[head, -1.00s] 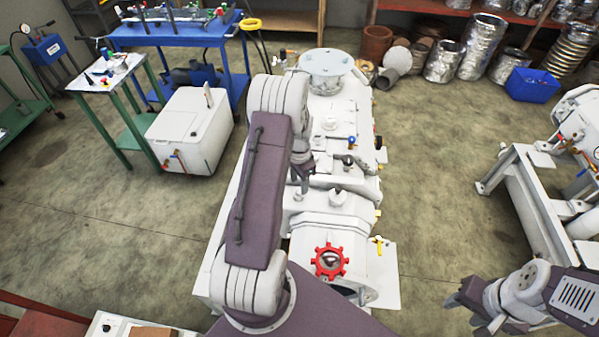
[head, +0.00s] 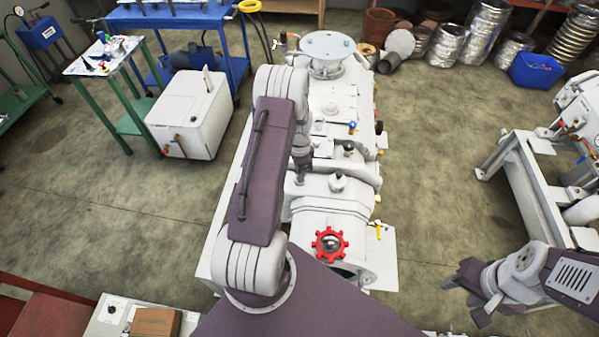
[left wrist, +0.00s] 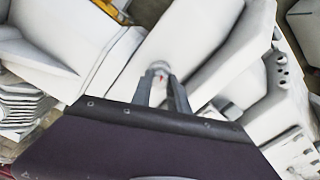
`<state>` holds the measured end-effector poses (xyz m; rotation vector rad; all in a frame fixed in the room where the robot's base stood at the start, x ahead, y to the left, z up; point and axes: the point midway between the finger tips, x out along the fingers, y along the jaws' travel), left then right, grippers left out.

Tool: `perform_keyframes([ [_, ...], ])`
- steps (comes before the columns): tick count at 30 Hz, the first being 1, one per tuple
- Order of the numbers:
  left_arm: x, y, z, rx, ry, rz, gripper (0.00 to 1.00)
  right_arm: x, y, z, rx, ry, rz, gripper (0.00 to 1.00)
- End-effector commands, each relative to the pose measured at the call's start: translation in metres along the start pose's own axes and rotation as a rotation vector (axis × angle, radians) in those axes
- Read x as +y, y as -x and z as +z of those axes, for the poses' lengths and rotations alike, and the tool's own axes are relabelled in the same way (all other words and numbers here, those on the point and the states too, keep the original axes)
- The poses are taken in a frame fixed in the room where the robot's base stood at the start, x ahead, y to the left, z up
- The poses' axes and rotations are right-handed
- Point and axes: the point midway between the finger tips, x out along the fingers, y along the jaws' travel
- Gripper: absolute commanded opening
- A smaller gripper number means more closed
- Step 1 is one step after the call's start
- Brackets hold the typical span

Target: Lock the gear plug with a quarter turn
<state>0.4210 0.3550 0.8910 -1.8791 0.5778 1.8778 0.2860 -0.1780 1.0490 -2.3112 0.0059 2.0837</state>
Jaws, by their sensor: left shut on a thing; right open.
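My left gripper (head: 302,178) reaches down over the middle of the long white vacuum pump (head: 325,205), partly hidden by my arm in the head view. In the left wrist view my left gripper's two grey fingers (left wrist: 162,88) are shut on a small pale plug with a red mark (left wrist: 160,70). The white pump casing lies around and beyond it. How the plug sits in its seat is too small to tell. My right gripper (head: 468,297) is open and empty at the lower right, away from the pump.
A red handwheel (head: 329,244) and a pale knob (head: 338,182) are on the pump's near part. A white box (head: 190,115) and a green cart (head: 105,62) stand to the left. A white frame (head: 535,195) stands to the right. Clear floor lies between it and the pump.

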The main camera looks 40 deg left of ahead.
Motion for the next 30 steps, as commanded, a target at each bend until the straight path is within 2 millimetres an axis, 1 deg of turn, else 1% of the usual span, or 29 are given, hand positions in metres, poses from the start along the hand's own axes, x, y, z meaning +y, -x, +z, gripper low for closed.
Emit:
perform_keyframes([
  [1,0.0,0.001,0.0,0.0,-0.102,0.0,0.0,0.0,0.002,0.0,0.0,0.0,0.0,0.46],
  [3,0.0,0.0,0.0,0.001,-0.25,0.0,0.0,0.0,0.003,0.0,0.0,0.0,0.0,0.46],
  [6,0.0,0.0,0.0,0.001,-0.39,0.0,0.0,0.0,0.003,0.0,0.0,0.0,0.0,0.46],
  [9,0.0,-0.001,0.0,0.002,-0.436,0.0,0.0,0.0,0.003,0.0,0.0,0.0,0.0,0.46],
  [13,0.0,-0.001,0.0,0.001,-0.436,0.0,0.0,0.0,0.003,0.0,0.0,0.0,0.0,0.46],
  [14,0.0,-0.001,0.0,0.001,-0.435,0.0,0.23,0.0,0.003,0.0,0.0,0.0,0.0,0.46],
  [15,0.0,-0.001,0.0,0.001,-0.435,0.0,0.34,0.0,0.003,0.0,0.0,0.0,0.0,0.46],
  [16,0.0,-0.001,0.0,0.001,-0.435,0.0,0.43,0.0,0.003,0.0,0.0,0.0,0.0,0.46],
  [17,0.0,-0.001,0.0,0.001,-0.434,0.0,0.46,0.0,0.003,0.0,0.0,0.0,0.0,0.46],
  [26,0.0,0.0,0.0,0.001,-0.433,0.0,0.46,0.0,0.003,0.0,0.0,0.0,0.0,0.46],
  [28,0.0,0.007,0.0,0.002,-0.433,-0.001,0.46,0.0,0.001,0.0,0.0,0.0,0.0,0.46],
  [30,-0.001,0.019,-0.001,0.003,-0.433,-0.004,0.46,0.0,-0.002,0.0,0.0,0.0,0.0,0.46],
])
